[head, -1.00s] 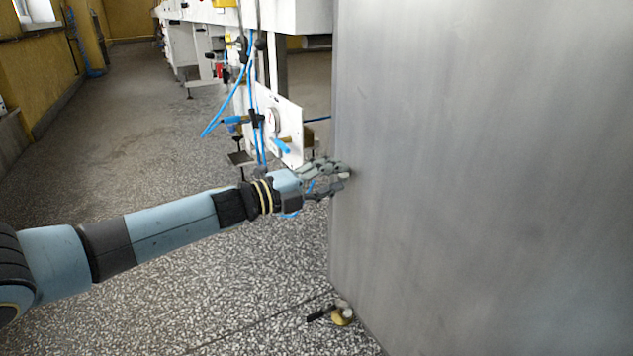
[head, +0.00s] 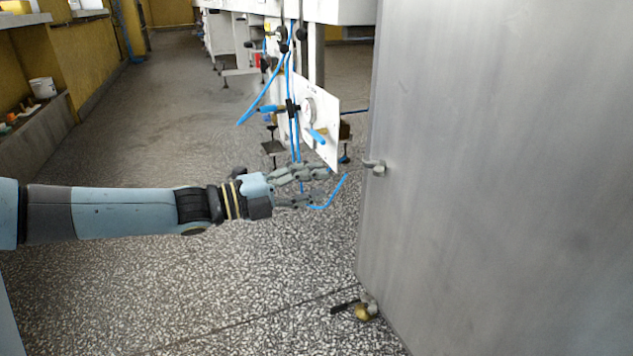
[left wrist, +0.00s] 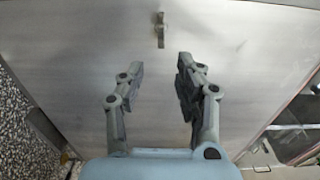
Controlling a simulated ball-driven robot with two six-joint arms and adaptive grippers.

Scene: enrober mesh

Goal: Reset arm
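My left gripper (head: 326,182) is at the end of my blue-grey arm, which comes in from the left in the head view. In the left wrist view its two fingers (left wrist: 160,75) are spread with nothing between them. A small metal handle (head: 375,166) sticks out near the left edge of a large grey metal panel (head: 500,180). The fingertips are left of the handle and apart from it. The handle also shows in the left wrist view (left wrist: 160,30), beyond the fingertips. My right gripper is in neither view.
A white plate with a gauge (head: 330,130) and blue hoses hangs behind my left gripper. A brass valve (head: 366,311) sits low at the panel's bottom left edge. The speckled floor (head: 150,130) is open toward the back left. A low wall with a ledge runs along the left.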

